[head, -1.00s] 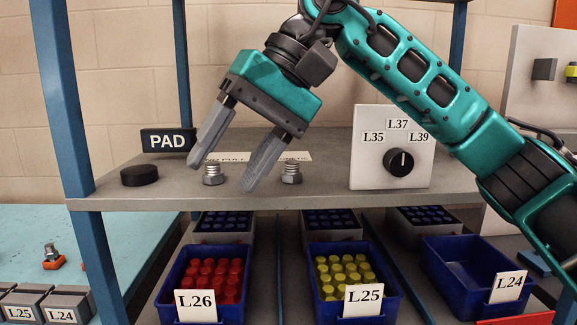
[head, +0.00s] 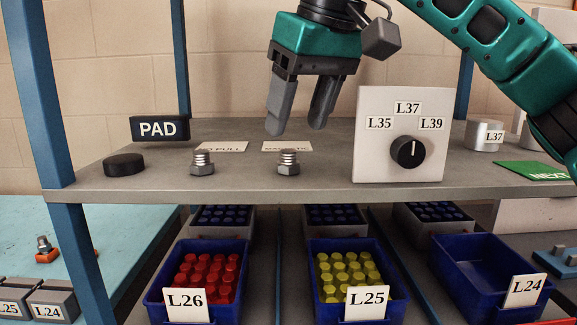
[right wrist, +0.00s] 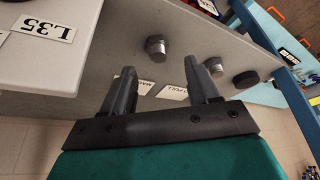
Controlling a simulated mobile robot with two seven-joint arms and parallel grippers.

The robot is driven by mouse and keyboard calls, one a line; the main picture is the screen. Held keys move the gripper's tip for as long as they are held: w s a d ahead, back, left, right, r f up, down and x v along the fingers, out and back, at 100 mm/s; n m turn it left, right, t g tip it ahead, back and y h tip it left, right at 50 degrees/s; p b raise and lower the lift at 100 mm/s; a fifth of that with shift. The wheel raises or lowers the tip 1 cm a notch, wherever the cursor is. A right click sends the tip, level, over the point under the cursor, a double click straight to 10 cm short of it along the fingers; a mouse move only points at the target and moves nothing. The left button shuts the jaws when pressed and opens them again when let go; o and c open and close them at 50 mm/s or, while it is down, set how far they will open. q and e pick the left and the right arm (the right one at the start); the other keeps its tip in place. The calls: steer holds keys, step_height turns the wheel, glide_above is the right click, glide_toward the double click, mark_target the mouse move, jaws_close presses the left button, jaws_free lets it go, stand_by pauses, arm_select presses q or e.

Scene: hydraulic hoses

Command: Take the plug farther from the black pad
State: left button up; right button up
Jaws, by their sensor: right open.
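Two silver threaded plugs with hex bases stand upright on the grey shelf. The near-pad plug (head: 202,163) is the left one; the far plug (head: 288,163) is the right one. My right gripper (head: 296,124) is open and empty, pointing down above and apart from the far plug. In the right wrist view the far plug (right wrist: 156,46) shows between the fingertips, beyond them; the near-pad plug (right wrist: 214,67) is partly hidden by a finger, with the black pad (right wrist: 246,79) beyond. My left gripper is not in view.
A panel with a black knob (head: 408,152) stands right of the far plug. A PAD sign (head: 160,129) stands behind the pad. White label cards lie behind the plugs. Blue bins (head: 199,282) sit below the shelf. A blue post (head: 54,120) rises at left.

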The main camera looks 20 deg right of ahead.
mark_target(289, 151)
steer(key=x, duration=0.5)
steer(key=shift+w+d, duration=0.1)
steer(key=shift+w, duration=0.1)
steer(key=c, duration=1.1)
